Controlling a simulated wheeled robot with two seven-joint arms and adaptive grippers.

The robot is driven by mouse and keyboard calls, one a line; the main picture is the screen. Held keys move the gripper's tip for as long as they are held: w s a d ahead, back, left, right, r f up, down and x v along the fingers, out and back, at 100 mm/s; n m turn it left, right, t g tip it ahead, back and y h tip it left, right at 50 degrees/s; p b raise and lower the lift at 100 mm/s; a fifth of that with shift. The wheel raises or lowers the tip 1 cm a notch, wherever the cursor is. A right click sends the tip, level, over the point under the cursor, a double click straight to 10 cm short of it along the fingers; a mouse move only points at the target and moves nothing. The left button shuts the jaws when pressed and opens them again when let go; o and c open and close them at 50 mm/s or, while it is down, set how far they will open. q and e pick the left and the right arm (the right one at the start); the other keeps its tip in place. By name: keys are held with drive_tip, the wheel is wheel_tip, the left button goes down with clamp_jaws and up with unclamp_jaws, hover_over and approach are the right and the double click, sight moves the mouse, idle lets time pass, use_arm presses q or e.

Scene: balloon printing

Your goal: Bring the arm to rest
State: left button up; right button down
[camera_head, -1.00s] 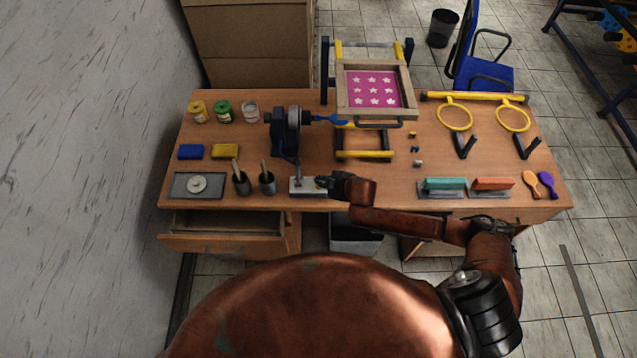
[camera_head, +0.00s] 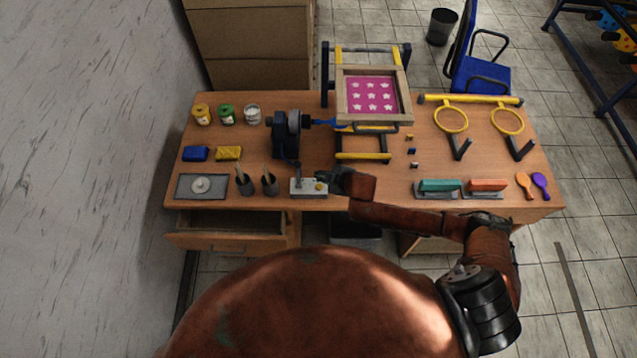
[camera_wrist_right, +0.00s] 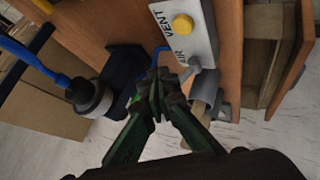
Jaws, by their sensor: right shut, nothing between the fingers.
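My right arm (camera_head: 408,217) reaches in from the lower right over the table's front edge. My right gripper (camera_head: 334,178) is shut and empty just right of a small pale control box (camera_head: 301,188) with a yellow button (camera_head: 320,187) and a lever. The wrist view shows the shut fingertips (camera_wrist_right: 160,88) close to the box (camera_wrist_right: 205,45), its yellow button (camera_wrist_right: 183,25) and its "VENT" lettering. I cannot tell whether the fingers touch the box. My left gripper is not in view.
The wooden table (camera_head: 235,175) holds brush cups (camera_head: 270,187) and a dark machine with a blue nozzle (camera_head: 285,135) left of the arm. A framed pink screen (camera_head: 373,95) stands behind. An open drawer (camera_head: 230,222) juts out at front left.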

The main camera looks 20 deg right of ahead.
drive_tip(key=shift+a, duration=0.1)
idle(0.5)
drive_tip(key=s+a+m, duration=0.2)
drive_tip(key=s, duration=0.3)
drive_tip(key=s+d+r+m+g+h, duration=0.1)
drive_tip(key=s+d+m+g+h, duration=0.15)
drive_tip(key=s+d+m, duration=0.65)
drive_tip(key=s+d+m+g+h, duration=0.25)
drive_tip(key=s+d, duration=0.85)
drive_tip(key=s, duration=0.9)
wheel_tip(320, 180, down, 40)
drive_tip(key=s+a+b, duration=0.1)
drive_tip(key=b, duration=0.9)
drive_tip(key=s+f+g+b, duration=0.1)
drive_tip(key=s+f+b, duration=0.3)
drive_tip(key=s+f, duration=0.5)
drive_tip(key=s+f+g+b, duration=0.1)
drive_tip(key=s+f+b, duration=0.2)
drive_tip(key=s+f, duration=0.7)
wheel_tip(320, 180, down, 6)
drive_tip(key=shift+s+a+f+n+y+b, duration=0.15)
drive_tip(key=shift+s+n+y+b, duration=0.15)
drive_tip(key=shift+n+y+b, duration=0.1)
